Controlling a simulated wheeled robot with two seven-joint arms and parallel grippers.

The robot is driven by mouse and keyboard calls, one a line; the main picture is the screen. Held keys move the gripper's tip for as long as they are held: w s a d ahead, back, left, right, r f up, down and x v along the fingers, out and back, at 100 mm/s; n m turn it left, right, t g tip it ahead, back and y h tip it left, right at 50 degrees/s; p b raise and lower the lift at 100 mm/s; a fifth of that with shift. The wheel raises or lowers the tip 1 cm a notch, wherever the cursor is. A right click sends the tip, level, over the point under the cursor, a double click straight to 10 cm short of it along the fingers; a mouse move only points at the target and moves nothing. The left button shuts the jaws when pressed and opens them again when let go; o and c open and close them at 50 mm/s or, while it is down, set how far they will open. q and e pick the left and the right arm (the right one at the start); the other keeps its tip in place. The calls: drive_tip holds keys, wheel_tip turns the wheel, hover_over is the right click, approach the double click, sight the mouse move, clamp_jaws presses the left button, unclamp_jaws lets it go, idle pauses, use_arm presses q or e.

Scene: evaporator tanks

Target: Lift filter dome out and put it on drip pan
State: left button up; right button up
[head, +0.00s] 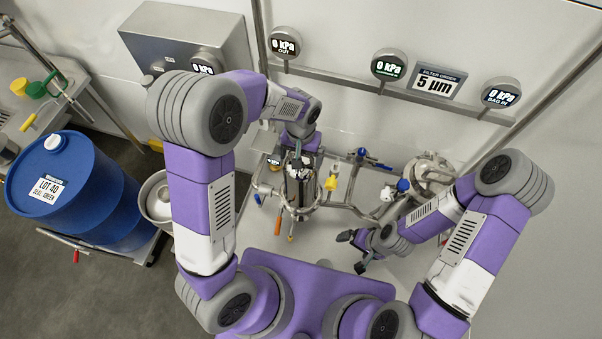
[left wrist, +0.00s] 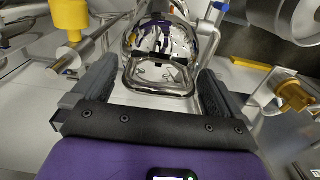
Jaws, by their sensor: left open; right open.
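The filter dome (left wrist: 160,38) is shiny rounded metal with a U-shaped bar handle (left wrist: 160,92), ahead of my left gripper in the left wrist view. My left gripper (left wrist: 158,74) is open, one finger on each side of the handle, with visible gaps. In the head view my left gripper (head: 299,172) is over the left filter housing (head: 300,208), and it and the arm largely hide the dome. My right gripper (head: 358,251) is open and empty, low and right of that housing. I cannot pick out the drip pan with certainty.
Pipes and coloured valve handles (head: 331,183) surround the housing. A second steel housing (head: 428,172) stands to the right, near my right arm. A blue drum (head: 110,205) and a round steel vessel (head: 157,197) are at the left. Gauges (head: 389,66) line the back wall.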

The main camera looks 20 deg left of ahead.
use_arm(q)
drive_tip(key=shift+c, duration=0.5)
clamp_jaws()
drive_tip(key=shift+w+r, duration=0.1)
drive_tip(key=shift+r, duration=0.15)
wheel_tip(320, 180, up, 18)
drive_tip(key=p, duration=0.2)
idle(0.4)
